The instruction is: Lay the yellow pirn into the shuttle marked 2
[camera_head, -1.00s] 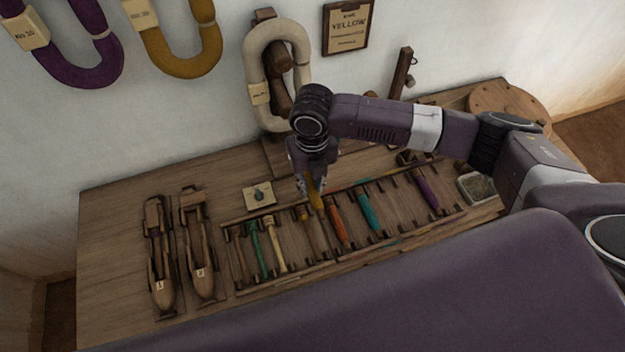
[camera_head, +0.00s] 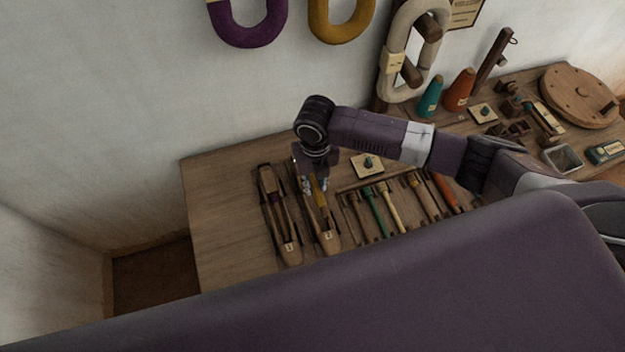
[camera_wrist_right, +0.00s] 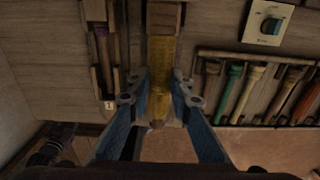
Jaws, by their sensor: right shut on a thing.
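My right gripper (camera_head: 314,184) is shut on the yellow pirn (camera_head: 320,197), which also shows in the right wrist view (camera_wrist_right: 160,75), lengthwise between the fingers. The gripper holds it over the right-hand of two wooden shuttles (camera_head: 330,241), roughly in line with it. The wrist view shows this shuttle's wooden end (camera_wrist_right: 163,18) beyond the pirn; most of it is hidden. I cannot tell whether the pirn touches it. Its label is too small to read surely. The left-hand shuttle (camera_head: 289,248) lies beside it; its label looks like 1 in the wrist view (camera_wrist_right: 109,105). My left gripper is not in view.
A rack (camera_head: 352,212) with green, cream, brown and orange pirns lies just right of the shuttles. A small card with a teal knob (camera_head: 368,166) sits behind it. Cones (camera_head: 430,97) and a round wooden disc (camera_head: 580,95) stand farther right. The bench is clear at left.

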